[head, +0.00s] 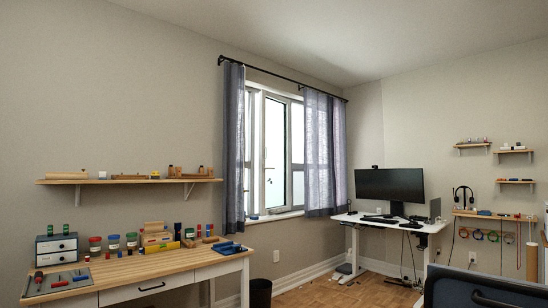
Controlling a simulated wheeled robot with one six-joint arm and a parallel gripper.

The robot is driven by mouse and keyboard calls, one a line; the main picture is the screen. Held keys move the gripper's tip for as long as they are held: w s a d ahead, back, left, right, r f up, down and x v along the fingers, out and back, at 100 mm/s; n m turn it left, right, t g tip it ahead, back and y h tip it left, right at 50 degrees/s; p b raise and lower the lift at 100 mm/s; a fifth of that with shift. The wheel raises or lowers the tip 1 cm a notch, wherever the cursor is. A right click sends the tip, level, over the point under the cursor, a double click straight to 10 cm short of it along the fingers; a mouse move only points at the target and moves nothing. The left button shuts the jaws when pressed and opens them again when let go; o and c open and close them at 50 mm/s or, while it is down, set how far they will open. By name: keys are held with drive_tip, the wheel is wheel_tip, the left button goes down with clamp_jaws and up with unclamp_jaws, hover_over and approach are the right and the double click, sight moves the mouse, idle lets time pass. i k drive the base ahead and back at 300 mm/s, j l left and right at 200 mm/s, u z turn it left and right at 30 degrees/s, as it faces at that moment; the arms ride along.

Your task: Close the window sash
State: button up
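The white-framed window (259,112) is in the far wall, left of the picture's middle, between two grey-blue curtains. A tall sash (288,150) with a pale pane shows in the middle of the opening. It seems to stand at an angle to the frame, but how far open it is cannot be told from here. A small dark handle-like part (267,169) shows near its left edge. The curtains hide both sides of the window. My gripper is not in view.
A wooden workbench (180,262) with jars and tools stands at the left, below a shelf (130,181). A black bin (260,293) stands beside it. A white desk (385,224) with a monitor stands right of the window. Wood floor (345,292) shows between them. A dark blue object (455,290) fills the lower right.

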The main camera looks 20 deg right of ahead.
sight(264, 94)
drive_tip(key=i+j+u, duration=0.1)
drive_tip(key=i, duration=0.2)
drive_tip(key=i+j, duration=0.2)
drive_tip(key=i+z, duration=0.15)
drive_tip(key=i, duration=0.35)
drive_tip(key=i+j+z, duration=0.15)
drive_tip(key=i, duration=0.3)
drive_tip(key=i+j+z, duration=0.15)
drive_tip(key=i, duration=0.35)
drive_tip(key=i+j+z, duration=0.15)
drive_tip(key=i, duration=0.35)
drive_tip(key=i+l+z, duration=0.15)
drive_tip(key=i+z, duration=0.25)
drive_tip(key=i, duration=0.5)
drive_tip(key=i+j+z, duration=0.1)
drive_tip(key=i+z, duration=0.3)
drive_tip(key=i, duration=0.5)
